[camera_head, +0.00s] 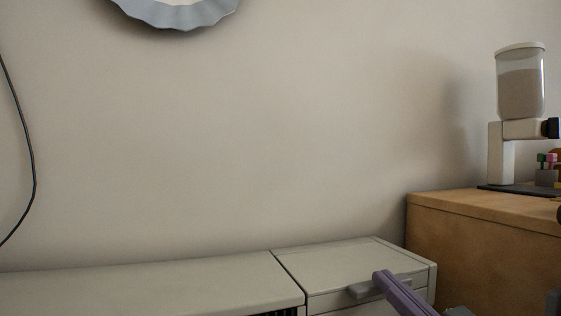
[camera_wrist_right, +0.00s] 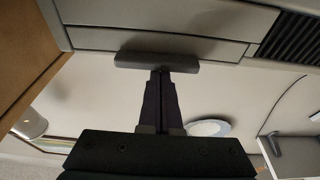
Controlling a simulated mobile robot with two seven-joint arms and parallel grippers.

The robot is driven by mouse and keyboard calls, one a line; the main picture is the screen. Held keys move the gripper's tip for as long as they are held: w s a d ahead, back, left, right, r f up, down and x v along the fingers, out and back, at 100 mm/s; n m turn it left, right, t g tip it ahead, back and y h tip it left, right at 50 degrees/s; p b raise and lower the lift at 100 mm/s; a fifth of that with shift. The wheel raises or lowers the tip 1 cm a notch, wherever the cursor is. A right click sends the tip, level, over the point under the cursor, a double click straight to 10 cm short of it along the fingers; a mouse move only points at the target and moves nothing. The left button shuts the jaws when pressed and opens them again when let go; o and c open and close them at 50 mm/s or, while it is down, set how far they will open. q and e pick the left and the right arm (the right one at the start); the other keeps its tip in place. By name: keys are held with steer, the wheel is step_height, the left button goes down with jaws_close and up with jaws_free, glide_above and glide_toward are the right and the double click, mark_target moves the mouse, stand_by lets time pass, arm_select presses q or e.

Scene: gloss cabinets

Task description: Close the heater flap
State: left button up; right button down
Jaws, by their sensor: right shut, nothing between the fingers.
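The pale grey heater (camera_head: 140,285) runs along the wall at the bottom of the head view. Its flap (camera_head: 335,262) is at the right end, with a grey bar handle (camera_head: 362,290) on its front edge. The flap looks about level with the neighbouring top; I cannot tell whether a small gap is left. My right gripper (camera_head: 384,278), with purple fingers, is shut and empty at the handle. In the right wrist view the fingertips (camera_wrist_right: 160,73) meet or nearly meet the handle (camera_wrist_right: 157,62); contact is unclear. My left gripper is not in view.
A wooden cabinet (camera_head: 480,235) stands close on the right, bearing a white dispenser (camera_head: 521,95) with a clear jar. A dark vent grille (camera_wrist_right: 290,38) shows beside the flap in the wrist view. A cable (camera_head: 33,170) hangs at the left.

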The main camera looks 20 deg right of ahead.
steer(key=shift+f, duration=0.25)
step_height(320, 180, up, 5)
steer(key=p, duration=0.5)
steer(key=a+f+v, duration=0.1)
steer(key=v, duration=0.9)
steer(key=s+a+r+g+p, duration=0.1)
steer(key=a+r+g+p, duration=0.25)
steer(key=r+p, duration=0.55)
steer(key=s+a+r+g+p, duration=0.15)
steer(key=r+g+p, duration=0.3)
steer(key=p, duration=0.75)
steer(key=s+a+r+n+g+h+p, duration=0.1)
steer(key=s+r+g+p, duration=0.4)
steer(key=s+r+p, duration=0.5)
steer(key=s+r+g+h+p, duration=0.1)
steer(key=s+r+g+p, duration=0.45)
steer(key=r+p, duration=0.7)
step_height(320, 180, up, 34)
steer(key=t+p, duration=0.1)
steer(key=p, duration=3.4)
steer(key=shift+s+f, duration=0.15)
steer(key=shift+s, duration=0.3)
steer(key=shift+a, duration=0.1)
